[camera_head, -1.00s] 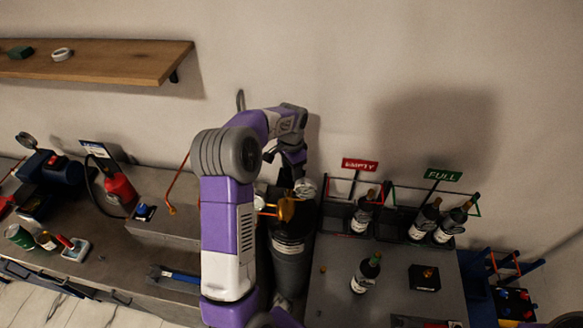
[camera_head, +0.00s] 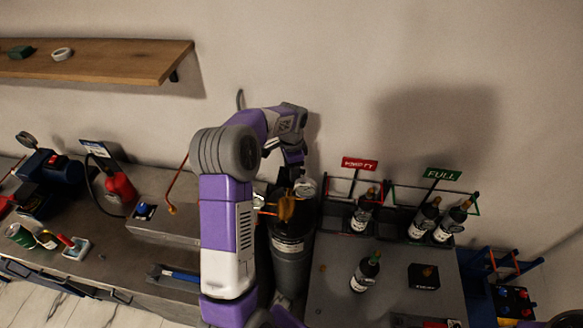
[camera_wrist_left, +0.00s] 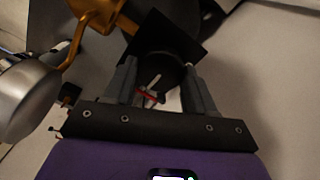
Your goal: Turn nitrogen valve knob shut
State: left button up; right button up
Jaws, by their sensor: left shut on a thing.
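The nitrogen cylinder (camera_head: 290,262) is a dark upright bottle with a pale label, beside the bench. A brass regulator body (camera_head: 287,208) and a round silver gauge (camera_head: 306,187) sit at its top. In the left wrist view the brass piece (camera_wrist_left: 97,22) and a metal gauge casing (camera_wrist_left: 28,98) are at the left. The round dark valve knob (camera_wrist_left: 161,72) lies between the fingers of my left gripper (camera_wrist_left: 162,80), which is shut on it. In the head view my left gripper (camera_head: 292,176) is above the cylinder top and partly hidden. My right gripper is not in view.
Bottles stand in racks under the EMPTY (camera_head: 360,164) and FULL (camera_head: 443,174) signs. One bottle (camera_head: 364,273) and a black box (camera_head: 424,277) stand on the right table. A red extinguisher-like bottle (camera_head: 120,186) and a blue-handled tool (camera_head: 176,273) are on the left bench.

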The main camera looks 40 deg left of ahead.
pick_arm(q)
jog(key=o, duration=1)
jog(key=shift+o, duration=0.2)
jog(key=shift+r, duration=0.15)
notch_tip(320, 180, up, 7)
jog(key=shift+r, duration=0.2)
